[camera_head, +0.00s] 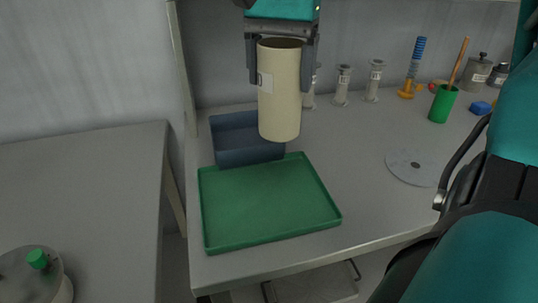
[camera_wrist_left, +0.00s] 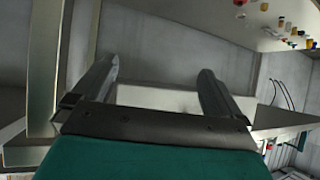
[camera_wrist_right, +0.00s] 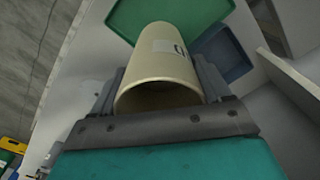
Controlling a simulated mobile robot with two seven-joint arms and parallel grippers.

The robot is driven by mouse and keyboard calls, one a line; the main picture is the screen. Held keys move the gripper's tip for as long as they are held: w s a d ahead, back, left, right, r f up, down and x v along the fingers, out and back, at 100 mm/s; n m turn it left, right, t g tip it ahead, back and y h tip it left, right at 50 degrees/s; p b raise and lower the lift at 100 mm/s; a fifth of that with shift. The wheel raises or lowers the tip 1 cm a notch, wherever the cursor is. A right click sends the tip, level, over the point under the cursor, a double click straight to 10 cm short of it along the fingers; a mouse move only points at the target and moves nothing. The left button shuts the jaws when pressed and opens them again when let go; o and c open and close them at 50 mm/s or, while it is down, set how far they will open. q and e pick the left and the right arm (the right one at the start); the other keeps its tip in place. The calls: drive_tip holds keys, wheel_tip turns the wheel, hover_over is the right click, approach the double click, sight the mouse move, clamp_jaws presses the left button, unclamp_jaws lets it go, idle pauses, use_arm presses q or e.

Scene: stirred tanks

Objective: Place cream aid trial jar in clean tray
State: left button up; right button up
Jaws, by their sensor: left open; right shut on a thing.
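The cream jar (camera_head: 279,105), an open-topped cylinder with a white label, is upright in my right gripper (camera_head: 279,82). The fingers are shut on either side of its upper part. It appears held above the bench, in front of the right part of a blue-grey tray (camera_head: 228,158). A flat green tray (camera_head: 265,205) lies empty nearer the bench's front edge. In the right wrist view the jar (camera_wrist_right: 162,75) covers part of the green tray (camera_wrist_right: 200,12). No label shows which tray is the clean one. My left gripper (camera_wrist_left: 155,82) is open and empty, away from the jar.
Several pale cylinders (camera_head: 343,85) stand behind the jar. A green cup (camera_head: 442,104) with a stick and a grey disc (camera_head: 412,167) are to the right. A second bench (camera_head: 90,190) stands left, across a gap, with a green-knobbed vessel (camera_head: 38,272).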

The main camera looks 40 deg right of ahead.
sight(280, 92)
wheel_tip(280, 92, down, 16)
drive_tip(key=b, duration=0.1)
drive_tip(key=shift+r+b, duration=0.15)
drive_tip(key=shift+b, duration=0.15)
drive_tip(key=shift+f, duration=0.2)
drive_tip(key=o, duration=1.1)
drive_tip(key=shift+r, duration=0.1)
drive_tip(key=shift+c, duration=0.2)
drive_tip(key=shift+r, duration=0.1)
wheel_tip(280, 92, up, 12)
drive_tip(key=shift+r+p, duration=0.1)
drive_tip(key=shift+p, duration=0.65)
